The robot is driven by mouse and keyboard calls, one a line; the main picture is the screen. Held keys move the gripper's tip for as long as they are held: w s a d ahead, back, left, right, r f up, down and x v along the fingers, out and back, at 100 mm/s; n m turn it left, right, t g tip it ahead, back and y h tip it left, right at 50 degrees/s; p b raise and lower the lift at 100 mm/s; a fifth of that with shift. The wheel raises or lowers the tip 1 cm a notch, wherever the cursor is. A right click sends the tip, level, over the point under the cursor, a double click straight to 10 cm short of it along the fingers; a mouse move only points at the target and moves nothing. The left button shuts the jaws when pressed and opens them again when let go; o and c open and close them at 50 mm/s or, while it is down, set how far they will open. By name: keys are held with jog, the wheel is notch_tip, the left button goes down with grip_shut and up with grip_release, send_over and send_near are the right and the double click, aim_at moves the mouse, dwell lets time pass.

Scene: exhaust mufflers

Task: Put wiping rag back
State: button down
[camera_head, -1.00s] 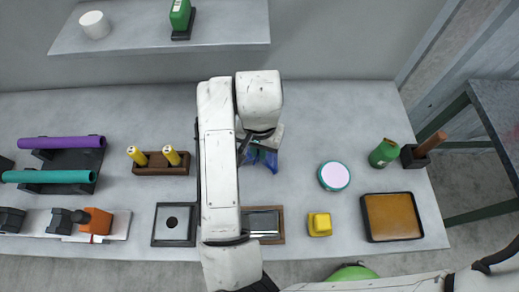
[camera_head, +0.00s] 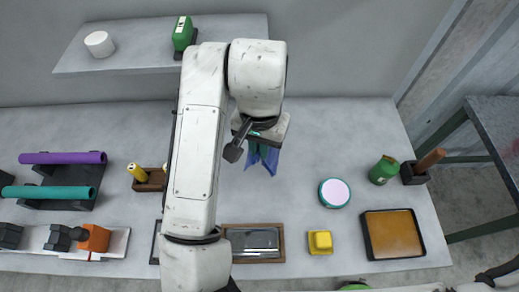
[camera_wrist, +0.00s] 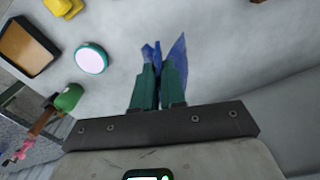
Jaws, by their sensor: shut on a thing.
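The wiping rag (camera_head: 268,157) is blue and hangs below my gripper (camera_head: 258,146) in the head view, over the middle of the bench. My arm hides part of the gripper there. In the wrist view, the rag (camera_wrist: 177,60) shows between and beyond the two green fingers of my gripper (camera_wrist: 159,76), which are shut on it. The rag appears to be clear of the bench top, though its lowest edge is hard to judge.
A shallow tray with an orange-brown inside (camera_head: 420,245), a yellow block (camera_head: 320,242), a round teal-rimmed tin (camera_head: 334,193) and a green can (camera_head: 383,170) stand to the right. The bench (camera_head: 310,135) around the rag is clear.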

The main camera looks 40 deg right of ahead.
dwell(0.3)
jog(key=w+a+f+b, duration=0.1)
jog(key=w+f+b, duration=0.3)
jog(key=w+f, duration=0.1)
jog(key=shift+w+a+f, duration=0.2)
jog(key=shift+w, duration=0.65)
dwell(0.4)
